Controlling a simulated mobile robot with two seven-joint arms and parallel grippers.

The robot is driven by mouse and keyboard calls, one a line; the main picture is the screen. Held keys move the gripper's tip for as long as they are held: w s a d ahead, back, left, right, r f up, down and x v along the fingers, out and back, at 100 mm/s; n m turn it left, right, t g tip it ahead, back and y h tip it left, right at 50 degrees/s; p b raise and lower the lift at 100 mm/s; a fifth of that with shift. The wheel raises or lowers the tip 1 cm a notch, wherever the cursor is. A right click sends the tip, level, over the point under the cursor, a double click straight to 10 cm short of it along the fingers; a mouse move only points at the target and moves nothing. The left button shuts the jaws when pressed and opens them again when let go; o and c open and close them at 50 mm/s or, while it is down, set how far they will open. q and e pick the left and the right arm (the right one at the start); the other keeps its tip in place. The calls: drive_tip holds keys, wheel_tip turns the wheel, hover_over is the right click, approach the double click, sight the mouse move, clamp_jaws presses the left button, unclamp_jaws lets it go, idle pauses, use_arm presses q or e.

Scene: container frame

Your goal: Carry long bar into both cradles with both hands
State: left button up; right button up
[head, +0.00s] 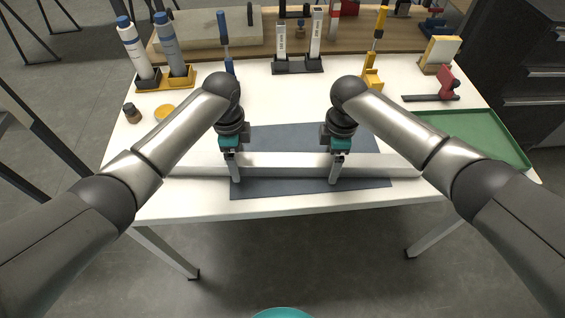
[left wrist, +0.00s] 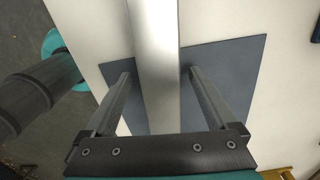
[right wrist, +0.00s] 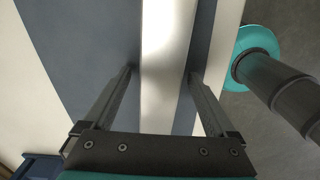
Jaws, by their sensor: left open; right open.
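The long bar (head: 285,162) is a straight silver beam lying left to right across the front of the white table, over a dark blue-grey mat (head: 310,187). My left gripper (head: 235,168) is open, pointing down at the bar left of its middle. In the left wrist view, its fingers stand on either side of the bar (left wrist: 156,60), with gaps. My right gripper (head: 335,169) is open over the bar right of its middle. In the right wrist view, its fingers also stand either side of the bar (right wrist: 165,60), apart from it. I cannot make out the two cradles with certainty.
A green tray (head: 490,143) lies at the right. Two bottles in a holder (head: 166,82) stand back left. Blue (head: 224,30) and yellow (head: 376,40) upright tools, a dark rack (head: 297,66) and a red-handled tool (head: 447,85) stand farther back. The table's middle is clear.

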use_arm(q)
drive_tip(key=shift+f, duration=0.1)
use_arm(e)
drive_tip(key=shift+f, duration=0.1)
use_arm(q)
clamp_jaws()
use_arm(e)
clamp_jaws()
idle(0.3)
idle(0.4)
use_arm(q)
drive_tip(key=shift+w+r, duration=0.1)
drive_tip(key=shift+r, duration=0.1)
use_arm(e)
drive_tip(key=shift+w+r, duration=0.15)
drive_tip(key=shift+r, duration=0.05)
